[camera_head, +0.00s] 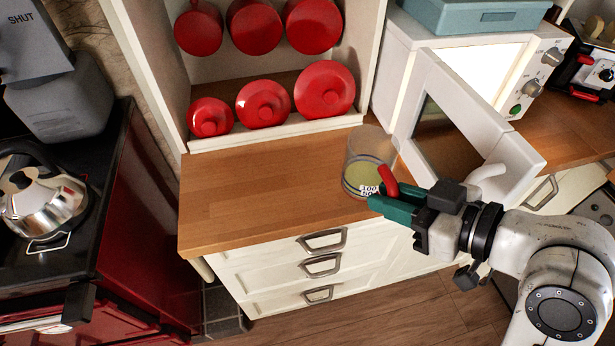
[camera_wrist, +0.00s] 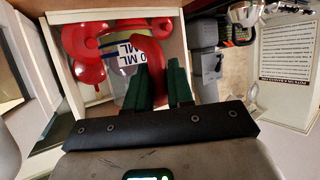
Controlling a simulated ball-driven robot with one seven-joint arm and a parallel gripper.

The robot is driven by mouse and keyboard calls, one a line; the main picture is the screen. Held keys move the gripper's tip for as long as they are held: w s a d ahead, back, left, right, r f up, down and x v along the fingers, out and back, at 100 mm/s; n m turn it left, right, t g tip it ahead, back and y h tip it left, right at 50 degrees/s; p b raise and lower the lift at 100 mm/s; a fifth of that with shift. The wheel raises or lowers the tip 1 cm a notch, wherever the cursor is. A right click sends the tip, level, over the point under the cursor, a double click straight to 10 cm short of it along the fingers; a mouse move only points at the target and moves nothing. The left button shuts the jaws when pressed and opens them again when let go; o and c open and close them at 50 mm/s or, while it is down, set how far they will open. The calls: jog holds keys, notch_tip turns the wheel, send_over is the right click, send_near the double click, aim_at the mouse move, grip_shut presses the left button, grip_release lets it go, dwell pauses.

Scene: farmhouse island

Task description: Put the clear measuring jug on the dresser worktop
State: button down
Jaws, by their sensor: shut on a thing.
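The clear measuring jug (camera_head: 362,160) has a red handle (camera_head: 388,181) and a white label with black markings. It is upright over the right part of the wooden dresser worktop (camera_head: 250,190), near the open microwave door. I cannot tell whether its base touches the wood. My gripper (camera_head: 384,200), with green fingers, comes from the right and is shut on the jug's handle. In the wrist view the red handle (camera_wrist: 151,58) is between the green fingers, and the jug's label (camera_wrist: 130,55) shows beyond it.
A kettle (camera_head: 42,200) sits on the stove at the left. The worktop's left and middle are clear.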

aim_at(361, 185)
jog(key=b, duration=0.2)
jog(key=w+a+f+b, duration=0.1)
jog(key=b, duration=0.1)
jog(key=shift+w+f, duration=0.2)
jog(key=shift+f, duration=0.05)
jog(key=x, duration=0.6)
jog(key=shift+w+a+r+p, duration=0.1)
jog(key=shift+w+r+p, duration=0.05)
jog(key=shift+w+p, duration=0.25)
jog(key=shift+w+a+f+p, duration=0.15)
jog(key=shift+w+a+f, duration=0.55)
jog(key=shift+f, duration=0.9)
jog(key=shift+w+a+f+p, duration=0.2)
jog(key=shift+w+a+f, duration=0.45)
jog(key=shift+f, duration=0.9)
jog(key=shift+w+a+f+p, duration=0.15)
jog(key=shift+w+a+f, duration=0.5)
jog(key=shift+f, duration=0.95)
jog(key=shift+w+d, duration=0.1)
jog(key=shift+f, duration=0.15)
jog(key=c, duration=1)
grip_release()
